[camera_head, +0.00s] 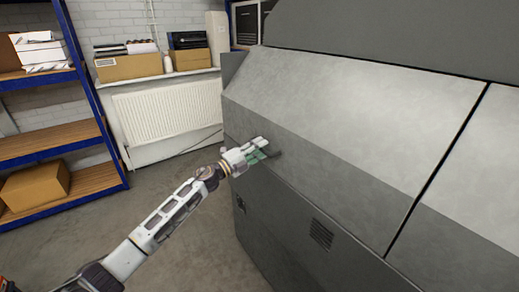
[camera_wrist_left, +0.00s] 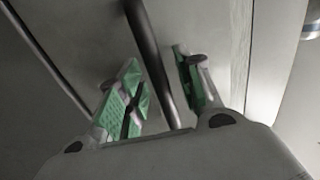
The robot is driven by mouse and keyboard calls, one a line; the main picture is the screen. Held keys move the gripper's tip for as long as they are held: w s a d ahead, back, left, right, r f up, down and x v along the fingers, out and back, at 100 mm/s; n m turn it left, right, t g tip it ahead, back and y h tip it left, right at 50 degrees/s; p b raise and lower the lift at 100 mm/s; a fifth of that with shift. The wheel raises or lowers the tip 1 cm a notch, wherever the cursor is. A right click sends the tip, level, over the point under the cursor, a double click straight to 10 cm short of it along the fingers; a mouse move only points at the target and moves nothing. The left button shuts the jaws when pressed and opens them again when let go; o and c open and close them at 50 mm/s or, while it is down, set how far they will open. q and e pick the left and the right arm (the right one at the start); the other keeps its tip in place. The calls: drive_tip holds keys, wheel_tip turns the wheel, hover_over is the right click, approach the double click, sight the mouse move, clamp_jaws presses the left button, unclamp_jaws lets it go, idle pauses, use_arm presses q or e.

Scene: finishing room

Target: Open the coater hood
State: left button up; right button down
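The coater is a large grey machine, and its hood (camera_head: 335,105) is a light grey sloping panel that looks closed. A dark handle (camera_head: 274,153) sits on the hood's lower front, partly hidden by my left gripper (camera_head: 260,149). In the left wrist view the handle shows as a dark bar (camera_wrist_left: 147,45) running between the green-padded fingers of my left gripper (camera_wrist_left: 162,88). The fingers are apart, one on each side of the bar, and visible gaps suggest they are not closed on it. My right gripper is not in view.
A second panel (camera_head: 478,165) lies right of the hood across a dark seam. A vent (camera_head: 321,234) is on the lower front. A radiator (camera_head: 170,107) and blue-framed shelves (camera_head: 52,148) stand at the left. The floor (camera_head: 205,240) before the machine is clear.

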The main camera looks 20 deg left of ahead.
use_arm(q)
clamp_jaws()
idle(0.4)
drive_tip(key=shift+a, duration=0.1)
